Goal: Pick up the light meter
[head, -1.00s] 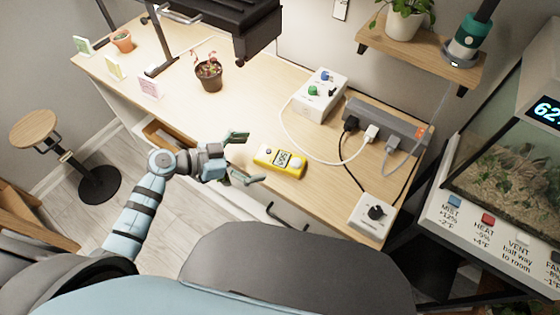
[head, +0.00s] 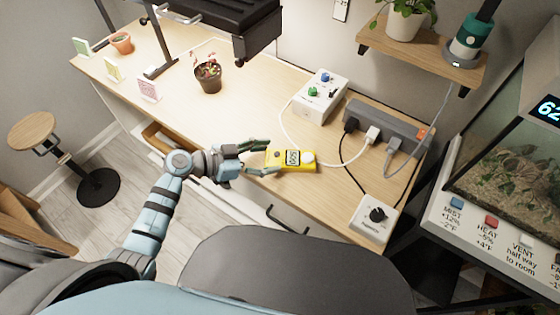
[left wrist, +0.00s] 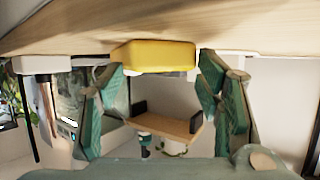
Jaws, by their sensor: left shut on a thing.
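The light meter (head: 300,167) is yellow with a small display and a round white sensor. It is at the front edge of the wooden desk, lying flat or nearly so; I cannot tell if it is clear of the top. My left gripper (head: 268,158) comes from the left and is shut on the meter's left end, one finger on each side. In the left wrist view the yellow meter (left wrist: 155,57) shows ahead between the two green-padded fingers (left wrist: 160,88). My right gripper is not in view.
A white box with knobs (head: 320,98), a grey power strip (head: 385,127) and a dial box (head: 374,217) stand right of the meter, with cables between them. A potted plant (head: 208,82) stands behind. The desk's middle is clear. An open drawer (head: 165,140) is at the front left.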

